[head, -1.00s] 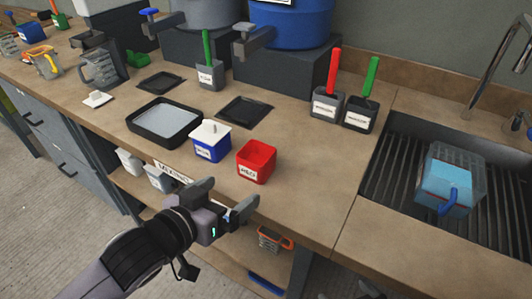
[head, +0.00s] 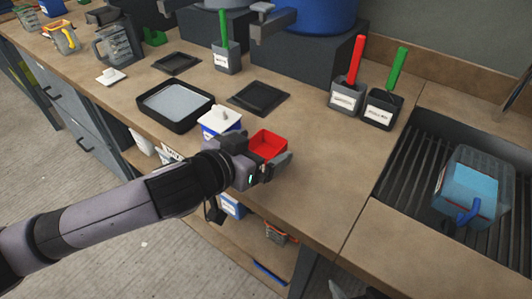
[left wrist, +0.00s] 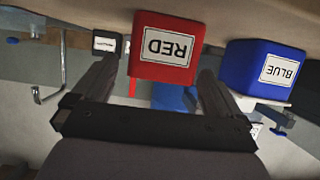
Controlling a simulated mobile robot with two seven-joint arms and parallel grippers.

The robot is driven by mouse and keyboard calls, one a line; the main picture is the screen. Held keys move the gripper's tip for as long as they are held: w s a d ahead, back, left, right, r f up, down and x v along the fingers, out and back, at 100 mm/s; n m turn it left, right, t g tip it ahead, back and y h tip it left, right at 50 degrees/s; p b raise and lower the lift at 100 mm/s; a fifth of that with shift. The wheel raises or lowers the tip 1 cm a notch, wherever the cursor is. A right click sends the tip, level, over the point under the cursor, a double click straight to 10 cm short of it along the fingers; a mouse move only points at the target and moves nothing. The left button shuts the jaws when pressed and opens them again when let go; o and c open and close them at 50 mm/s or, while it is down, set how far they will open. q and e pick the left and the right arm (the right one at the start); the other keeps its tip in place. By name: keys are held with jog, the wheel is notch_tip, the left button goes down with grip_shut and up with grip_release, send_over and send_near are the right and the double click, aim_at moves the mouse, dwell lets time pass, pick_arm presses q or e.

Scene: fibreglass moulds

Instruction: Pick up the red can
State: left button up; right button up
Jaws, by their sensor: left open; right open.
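The red can (head: 268,143), an open square container, stands on the worktop; its lower part is hidden behind my left gripper in the head view. In the left wrist view, which looks upside down, the red can (left wrist: 166,48) shows its RED label between the two fingers. My left gripper (head: 264,160) is open at the front side of the can, its fingers pointing at it and not closed on it. It also shows in the left wrist view (left wrist: 158,78). My right gripper (head: 345,291) shows only in part at the bottom edge of the head view.
A blue can (head: 219,121) with a white lid stands close left of the red can. A black tray (head: 176,126) and a dark mat (head: 258,97) lie behind. Two brush holders (head: 346,96) stand near the sink (head: 405,165). The worktop right of the red can is clear.

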pick_arm(q)
jog(key=shift+x, duration=1.35)
jog(key=shift+r, duration=0.1)
jog(key=c, duration=1.2)
